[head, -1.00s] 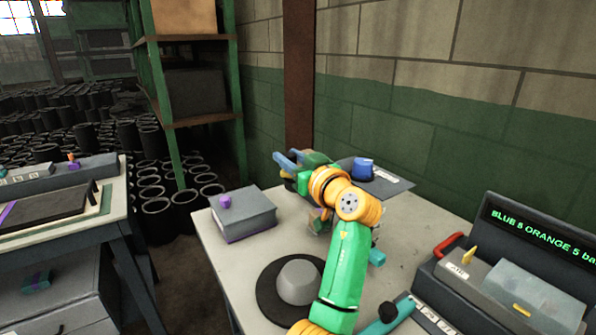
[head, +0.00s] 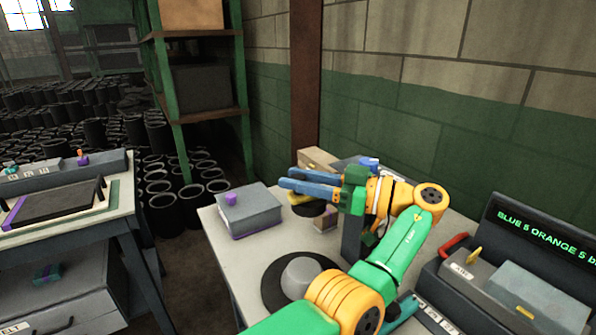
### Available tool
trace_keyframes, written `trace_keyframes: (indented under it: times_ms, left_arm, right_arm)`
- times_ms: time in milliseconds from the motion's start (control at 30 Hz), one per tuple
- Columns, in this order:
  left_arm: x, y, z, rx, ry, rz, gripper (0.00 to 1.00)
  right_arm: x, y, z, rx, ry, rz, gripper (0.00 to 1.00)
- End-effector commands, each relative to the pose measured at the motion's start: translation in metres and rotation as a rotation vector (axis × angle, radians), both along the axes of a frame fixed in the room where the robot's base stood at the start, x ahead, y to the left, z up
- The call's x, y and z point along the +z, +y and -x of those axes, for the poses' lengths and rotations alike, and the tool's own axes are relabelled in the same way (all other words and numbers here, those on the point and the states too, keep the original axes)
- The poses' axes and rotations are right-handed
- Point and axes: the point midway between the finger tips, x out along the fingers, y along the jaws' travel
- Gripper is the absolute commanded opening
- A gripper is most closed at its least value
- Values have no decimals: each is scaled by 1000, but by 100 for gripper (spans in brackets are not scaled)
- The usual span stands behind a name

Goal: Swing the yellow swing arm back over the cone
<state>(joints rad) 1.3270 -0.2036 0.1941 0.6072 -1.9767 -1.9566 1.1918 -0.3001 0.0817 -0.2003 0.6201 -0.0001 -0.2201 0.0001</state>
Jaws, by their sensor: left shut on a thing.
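The grey cone (head: 301,277) stands on a round black base on the near part of the table. The yellow swing arm shows only as a small yellow piece (head: 297,198) with a dark round pad (head: 309,209) under it, beyond the cone. My left gripper (head: 282,178), with blue fingers pointing left, is at this yellow piece and shut on it. The fingers and wrist hide the exact contact and the rest of the swing arm. My right gripper is not in view.
A grey box (head: 250,212) with a purple knob is at the table's left edge. A dark console (head: 540,235) with a green-lettered display stands at right. A blue object (head: 369,162) sits behind my wrist. Bare tabletop shows left of the cone.

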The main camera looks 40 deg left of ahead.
Motion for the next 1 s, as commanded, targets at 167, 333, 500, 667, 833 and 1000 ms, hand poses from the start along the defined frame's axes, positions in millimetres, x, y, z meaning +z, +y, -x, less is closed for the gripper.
trace_keyframes:
  times_ms: [167, 333, 500, 667, 833, 1000]
  left_arm:
    - [-2, -3, 2, 25, 3, 8, 0]
    - [-4, -4, 2, 34, 3, 9, 0]
    - [-4, -4, 2, 34, 4, 10, 0]
    - [-4, -4, 2, 34, 4, 11, 41]
    - [-3, -4, 2, 33, 3, 8, 66]
    - [-2, -4, 2, 32, 2, 6, 66]
  right_arm:
    - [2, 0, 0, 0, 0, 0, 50]
    - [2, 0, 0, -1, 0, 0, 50]
    - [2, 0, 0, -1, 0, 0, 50]
    - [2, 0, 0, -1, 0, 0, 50]
    - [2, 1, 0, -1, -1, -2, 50]
    - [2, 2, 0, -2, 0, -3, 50]
